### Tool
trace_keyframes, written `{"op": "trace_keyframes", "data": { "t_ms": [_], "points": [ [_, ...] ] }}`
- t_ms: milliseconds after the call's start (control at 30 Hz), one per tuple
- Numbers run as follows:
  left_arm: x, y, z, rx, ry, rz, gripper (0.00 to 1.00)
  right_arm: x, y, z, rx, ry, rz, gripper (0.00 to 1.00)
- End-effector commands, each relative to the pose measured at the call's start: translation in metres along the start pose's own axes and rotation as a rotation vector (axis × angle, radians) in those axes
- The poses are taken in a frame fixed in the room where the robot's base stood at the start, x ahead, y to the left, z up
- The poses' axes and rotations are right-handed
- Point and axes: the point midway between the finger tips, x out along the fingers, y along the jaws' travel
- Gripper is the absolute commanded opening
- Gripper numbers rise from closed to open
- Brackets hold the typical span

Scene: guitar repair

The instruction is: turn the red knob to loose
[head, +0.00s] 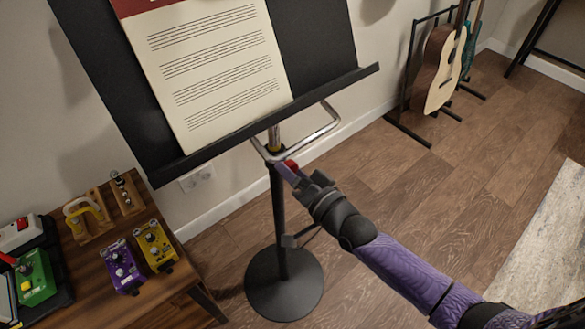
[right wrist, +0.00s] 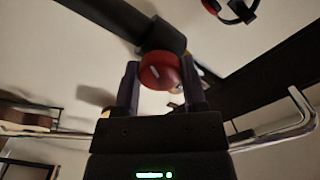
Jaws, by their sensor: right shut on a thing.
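The red knob (head: 291,164) is on the pole of the black music stand (head: 279,215), just below the stand's chrome handle. In the head view my right gripper (head: 288,170) reaches it from the lower right and partly hides it. In the right wrist view the red knob (right wrist: 161,70) sits between the two fingers of my right gripper (right wrist: 160,85), which are shut on it. A pale mark shows on the knob's face. The knob joins a dark collar (right wrist: 163,36) behind it. My left gripper is not in view.
A sheet of music (head: 215,65) rests on the stand's black desk (head: 325,85). The chrome handle (head: 322,130) curves close around the gripper. A wooden table (head: 175,275) with several pedals is at the lower left. Guitars (head: 440,65) stand at the upper right.

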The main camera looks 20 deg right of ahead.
Motion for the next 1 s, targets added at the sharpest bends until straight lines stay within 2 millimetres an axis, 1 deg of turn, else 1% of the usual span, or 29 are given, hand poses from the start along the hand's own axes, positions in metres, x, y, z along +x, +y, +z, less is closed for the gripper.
{"op": "trace_keyframes", "data": {
  "t_ms": [333, 667, 700, 767, 800, 867, 1000],
  "points": [
    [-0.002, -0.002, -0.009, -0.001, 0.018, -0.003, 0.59, 0.0, 0.001, 0.001, -0.057, -0.002, 0.002, 0.0],
    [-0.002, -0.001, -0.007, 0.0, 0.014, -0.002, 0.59, 0.0, 0.001, 0.001, -0.058, -0.002, 0.002, 0.0],
    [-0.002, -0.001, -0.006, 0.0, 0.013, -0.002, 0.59, 0.0, 0.001, 0.001, -0.058, -0.002, 0.002, 0.56],
    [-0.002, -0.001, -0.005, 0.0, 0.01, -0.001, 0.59, 0.0, 0.001, 0.001, -0.057, -0.002, 0.002, 0.69],
    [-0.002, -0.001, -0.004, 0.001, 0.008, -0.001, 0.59, 0.0, 0.001, 0.001, -0.057, -0.002, 0.002, 0.77],
    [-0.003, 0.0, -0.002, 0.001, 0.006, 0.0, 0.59, 0.0, 0.001, 0.001, -0.057, -0.001, 0.001, 0.89],
    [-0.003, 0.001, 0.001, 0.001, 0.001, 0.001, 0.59, 0.0, 0.0, 0.001, -0.057, -0.001, 0.001, 0.89]
  ]
}}
